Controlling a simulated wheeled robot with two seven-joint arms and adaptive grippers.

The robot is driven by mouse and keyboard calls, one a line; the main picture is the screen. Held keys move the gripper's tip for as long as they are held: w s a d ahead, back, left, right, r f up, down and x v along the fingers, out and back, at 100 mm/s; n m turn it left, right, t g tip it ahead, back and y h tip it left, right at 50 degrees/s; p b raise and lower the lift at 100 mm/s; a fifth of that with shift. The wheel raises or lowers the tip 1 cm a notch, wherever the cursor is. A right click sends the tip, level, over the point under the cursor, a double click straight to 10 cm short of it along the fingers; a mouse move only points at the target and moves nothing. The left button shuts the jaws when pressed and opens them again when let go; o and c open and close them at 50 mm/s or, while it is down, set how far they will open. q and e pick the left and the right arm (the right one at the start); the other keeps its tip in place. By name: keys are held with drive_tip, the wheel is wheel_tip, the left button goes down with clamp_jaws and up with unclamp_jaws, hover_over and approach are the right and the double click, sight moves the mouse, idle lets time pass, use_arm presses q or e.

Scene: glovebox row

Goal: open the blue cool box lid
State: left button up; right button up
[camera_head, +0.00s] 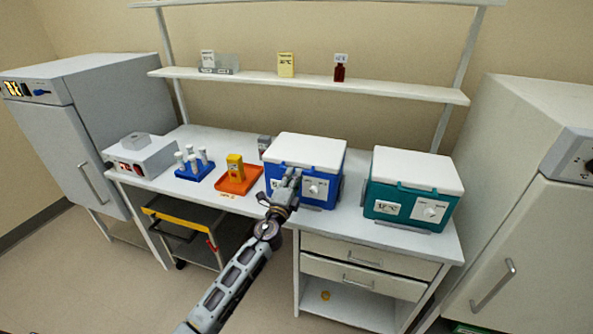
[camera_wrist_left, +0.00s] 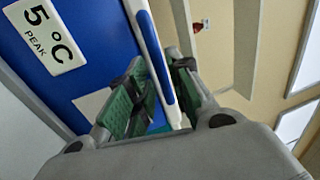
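The blue cool box (camera_head: 303,183) stands on the bench with its white lid (camera_head: 306,151) down. My left gripper (camera_head: 288,178) is at the box's front, just below the lid edge. In the left wrist view, the box's blue front (camera_wrist_left: 95,40) carries a label reading 5 °C PEAK. The white and blue lid edge (camera_wrist_left: 150,45) lies in line with the gap between the green-padded fingers of my left gripper (camera_wrist_left: 158,85). The fingers are apart, but whether they press on the edge cannot be told. My right gripper is not in view.
A teal cool box (camera_head: 411,190) with a white lid stands to the right. An orange tray (camera_head: 252,184) with a yellow item and a blue tube rack (camera_head: 196,171) stand to the left. A shelf (camera_head: 310,84) runs above the bench, with room over the lid.

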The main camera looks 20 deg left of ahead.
use_arm(q)
drive_tip(key=shift+w+r, duration=0.15)
drive_tip(key=shift+w, duration=0.7)
drive_tip(key=shift+w+r, duration=0.15)
drive_tip(key=shift+w, duration=0.7)
clamp_jaws()
